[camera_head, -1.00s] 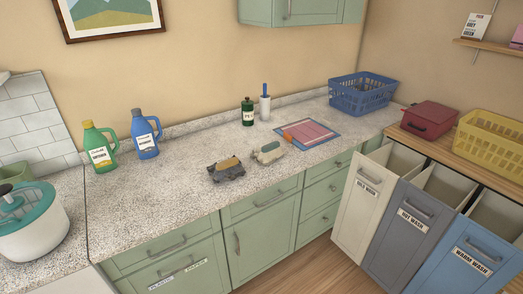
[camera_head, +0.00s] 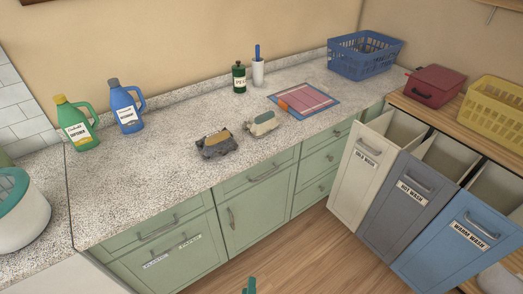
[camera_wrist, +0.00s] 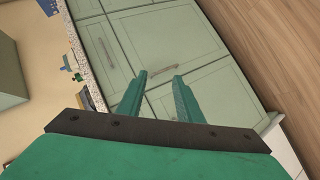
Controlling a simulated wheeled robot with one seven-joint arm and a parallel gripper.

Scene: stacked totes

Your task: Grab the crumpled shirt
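Two small crumpled bundles lie side by side on the speckled countertop (camera_head: 150,170). One is a dark grey bundle (camera_head: 217,150) with a tan patch on top. The other is a pale cream bundle (camera_head: 264,127) with a darker patch, just to its right. I cannot tell for certain which is the shirt. My gripper (camera_wrist: 160,74) shows two green fingers, apart and empty, in the wrist view, facing the green cabinet fronts. Only a green tip of it shows at the bottom edge of the head view, well below the bundles.
A green bottle (camera_head: 77,127) and a blue bottle (camera_head: 126,107) stand at the counter's left. A dark green bottle (camera_head: 239,78), a patterned mat (camera_head: 304,99) and a blue basket (camera_head: 364,57) are farther back. Open labelled bins (camera_head: 408,203) jut out at the right.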

